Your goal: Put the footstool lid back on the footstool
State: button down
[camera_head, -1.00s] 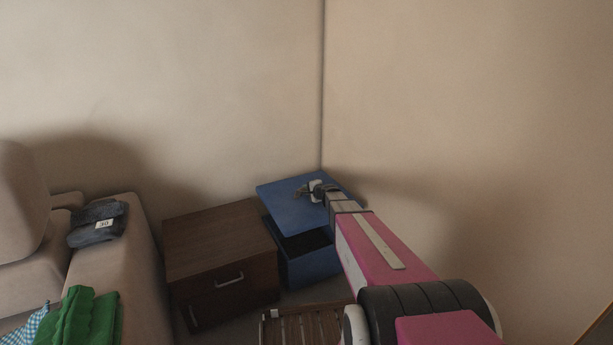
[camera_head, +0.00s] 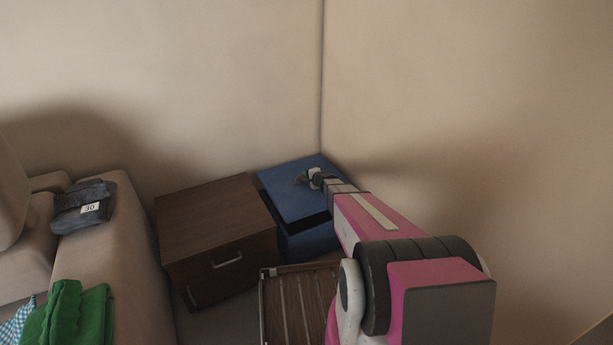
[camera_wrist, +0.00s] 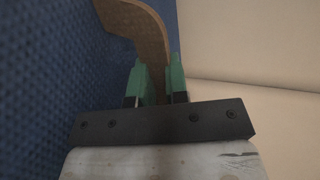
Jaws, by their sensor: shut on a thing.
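The blue footstool lid (camera_head: 289,202) lies over the blue footstool (camera_head: 305,243) in the corner of the room. A dark gap shows between lid and box at the front right. The lid's blue fabric fills the left of the wrist view (camera_wrist: 40,90). My gripper (camera_head: 305,178) is above the lid in the head view. In the wrist view my gripper (camera_wrist: 160,85) has its green fingers shut on a tan strap-like handle (camera_wrist: 140,27) of the lid. Whether the lid's far edges touch the box is hidden.
A brown wooden cabinet (camera_head: 215,232) stands close to the left of the footstool. A slatted wooden crate (camera_head: 290,305) is in front. A beige sofa (camera_head: 130,245) with a dark folded garment (camera_head: 83,207) and green cloth (camera_head: 70,315) is at left. Walls close off the back and right.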

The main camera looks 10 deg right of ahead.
aim_at(319, 195)
jog(key=shift+f, duration=4)
jog(key=shift+f, duration=1.15)
jog(key=c, duration=1.1)
grip_release()
jog(key=shift+f, duration=0.1)
jog(key=shift+o, duration=0.2)
jog(key=shift+s+d, duration=0.1)
jog(key=v, duration=0.7)
jog(key=r+v, duration=0.1)
jog(key=v, duration=0.3)
jog(key=shift+r, duration=0.1)
